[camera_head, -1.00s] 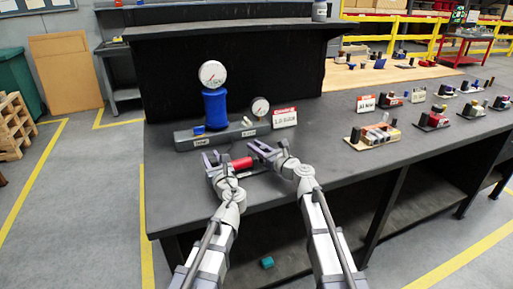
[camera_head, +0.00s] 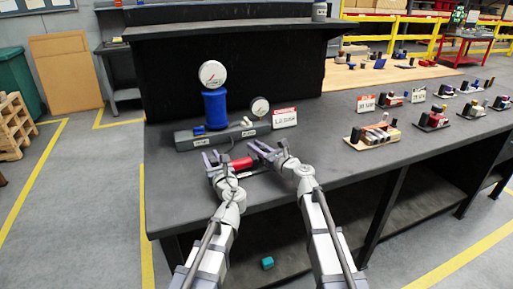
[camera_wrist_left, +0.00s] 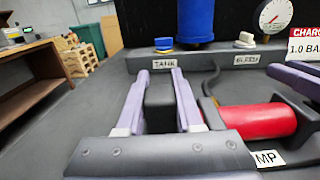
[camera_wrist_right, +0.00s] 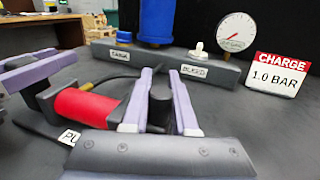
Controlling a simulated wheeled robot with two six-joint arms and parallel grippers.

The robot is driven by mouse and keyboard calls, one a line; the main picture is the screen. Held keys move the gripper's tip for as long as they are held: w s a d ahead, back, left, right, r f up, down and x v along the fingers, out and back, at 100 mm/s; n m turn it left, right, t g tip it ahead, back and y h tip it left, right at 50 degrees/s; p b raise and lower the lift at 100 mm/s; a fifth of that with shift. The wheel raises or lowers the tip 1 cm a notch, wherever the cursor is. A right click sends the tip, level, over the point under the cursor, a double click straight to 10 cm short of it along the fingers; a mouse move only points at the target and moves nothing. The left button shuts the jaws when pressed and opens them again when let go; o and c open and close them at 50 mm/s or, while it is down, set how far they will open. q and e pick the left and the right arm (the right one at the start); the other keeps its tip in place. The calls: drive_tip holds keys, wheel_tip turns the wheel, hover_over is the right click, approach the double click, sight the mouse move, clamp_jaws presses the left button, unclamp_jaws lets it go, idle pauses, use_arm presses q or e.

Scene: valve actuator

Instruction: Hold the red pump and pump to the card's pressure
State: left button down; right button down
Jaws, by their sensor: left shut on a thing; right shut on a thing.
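The red pump (camera_head: 241,163) lies along the bench top, with dark parts at both ends. It also shows in the left wrist view (camera_wrist_left: 260,121) and the right wrist view (camera_wrist_right: 85,107). My left gripper (camera_head: 211,158) is shut on the dark block (camera_wrist_left: 160,95) at the pump's left end. My right gripper (camera_head: 264,150) is shut on the dark handle (camera_wrist_right: 160,108) at its right end. The charge card (camera_wrist_right: 277,75) reads 1.0 BAR. The small gauge (camera_wrist_right: 236,33) stands left of the card; its needle points to the lower left, its exact reading unclear.
Behind the pump is a grey manifold (camera_head: 184,141) with TANK and BLEED labels, a blue tank (camera_head: 215,109) and a larger gauge (camera_head: 212,73) on top. A dark hose (camera_wrist_right: 118,77) runs from the pump. Several small stations (camera_head: 373,133) stand farther right on the bench.

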drive_tip(key=w+d, duration=0.1)
drive_tip(key=d, duration=0.2)
drive_tip(key=w+d, duration=0.1)
drive_tip(key=d, duration=0.1)
drive_tip(key=shift+w, duration=0.35)
drive_tip(key=c, duration=0.7)
unclamp_jaws()
drive_tip(key=shift+s, duration=0.1)
drive_tip(key=shift+s+d, duration=0.1)
drive_tip(key=shift+s, duration=0.15)
drive_tip(key=v, duration=1.1)
drive_tip(key=shift+d, duration=0.25)
